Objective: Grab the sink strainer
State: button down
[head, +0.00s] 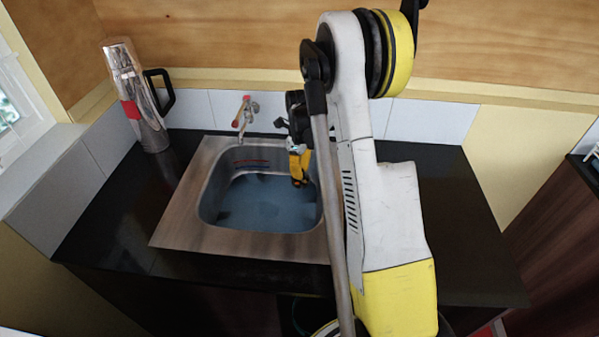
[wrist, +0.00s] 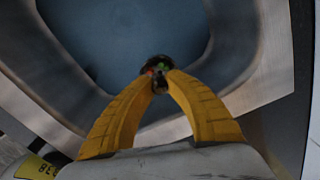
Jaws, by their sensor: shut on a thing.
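My gripper (head: 299,168) reaches down over the sink, near its right wall, in the head view. In the wrist view its two yellow fingers (wrist: 158,84) close together on a small dark round thing with red and green spots, which I take to be the sink strainer (wrist: 157,63). The sink basin (head: 256,229) lies below, with a bluish floor. The strainer is too small and hidden by the fingers to tell apart in the head view. I cannot tell how far it is above the basin floor.
A faucet (head: 243,113) with a reddish tip stands behind the basin. A silver jug (head: 135,95) with a black handle stands at the back left of the dark counter (head: 120,215). White tiles (head: 428,118) line the wall behind. The counter's left front is clear.

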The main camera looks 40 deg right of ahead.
jog(key=shift+r+p, duration=3.05)
jog(key=shift+r, duration=0.4)
